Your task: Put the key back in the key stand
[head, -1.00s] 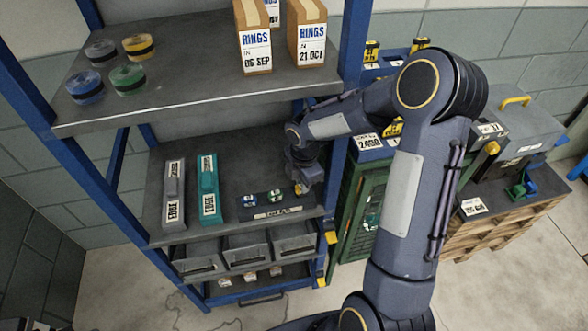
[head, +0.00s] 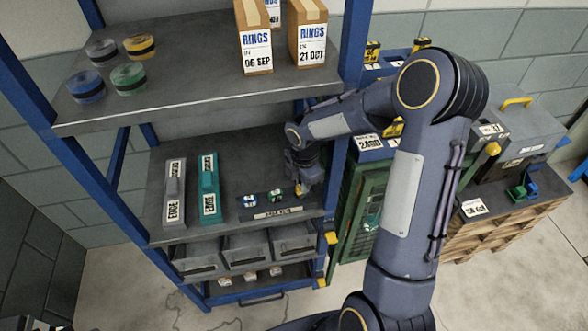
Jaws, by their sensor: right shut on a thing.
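The key stand (head: 275,212) is a low dark block with a pale label along its front, on the middle shelf near its right end. Two keys stand in it, one with a blue and white head (head: 250,199) and one with a green and white head (head: 275,195). My right gripper (head: 301,189) points down at the stand's right end. It is shut on a small yellow-headed key (head: 299,191), mostly hidden by the fingers. I cannot tell whether the key touches the stand. My left gripper is not in view.
A grey edge box (head: 174,195) and a teal one (head: 209,190) stand left of the stand. The blue rack post (head: 350,50) is close to my right arm. The upper shelf (head: 190,95) holds tape rolls and ring boxes. Grey bins (head: 245,250) hang below.

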